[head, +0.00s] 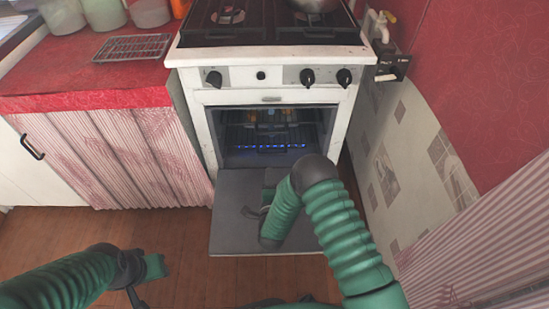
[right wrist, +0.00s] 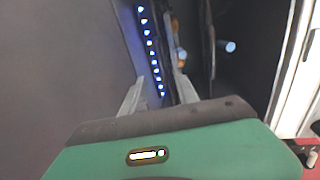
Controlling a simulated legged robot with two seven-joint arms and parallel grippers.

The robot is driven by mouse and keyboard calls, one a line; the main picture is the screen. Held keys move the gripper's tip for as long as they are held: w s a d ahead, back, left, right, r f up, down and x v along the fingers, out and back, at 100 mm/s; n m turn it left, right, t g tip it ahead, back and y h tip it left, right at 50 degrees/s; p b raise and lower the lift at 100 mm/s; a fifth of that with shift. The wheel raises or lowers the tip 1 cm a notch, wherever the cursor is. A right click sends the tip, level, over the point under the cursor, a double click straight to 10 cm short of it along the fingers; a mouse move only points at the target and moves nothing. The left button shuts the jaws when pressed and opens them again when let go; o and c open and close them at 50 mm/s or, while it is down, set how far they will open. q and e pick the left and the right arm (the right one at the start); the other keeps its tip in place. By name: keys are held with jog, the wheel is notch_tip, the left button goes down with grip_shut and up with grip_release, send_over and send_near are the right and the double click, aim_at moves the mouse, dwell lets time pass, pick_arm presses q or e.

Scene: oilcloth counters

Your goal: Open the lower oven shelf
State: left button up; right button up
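The white oven (head: 205,125) stands at the back centre with its dark door (head: 230,225) folded down flat. Inside the cavity a row of blue flames (head: 270,147) burns, also visible in the right wrist view (right wrist: 151,50). A dark rack (head: 268,124) shows above the flames; I cannot tell which shelf it is. My right arm reaches over the lowered door, hiding part of it. In the right wrist view my right gripper (right wrist: 160,90) has its fingers apart, with nothing between them, facing the oven interior. My left gripper (head: 135,280) hangs low at the left, away from the oven; its fingers are unclear.
A red-topped counter (head: 70,75) with a wire rack (head: 132,47) and jars (head: 103,13) stands left of the oven. A pink striped curtain (head: 130,150) hangs below it. A patterned panel (head: 410,160) closes the right side. Wooden floor (head: 180,240) is free left of the door.

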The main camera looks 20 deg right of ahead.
aim_at(269, 154)
jog(key=b+x, duration=0.3)
jog(key=x, duration=0.4)
jog(key=b+x, duration=0.3)
jog(key=x, duration=0.4)
jog(key=shift+s+d+f, duration=0.15)
jog(key=shift+f, duration=0.1)
jog(key=shift+w+d+r, duration=0.1)
jog(key=shift+w, duration=0.25)
grip_shut()
jog(key=shift+s, duration=0.1)
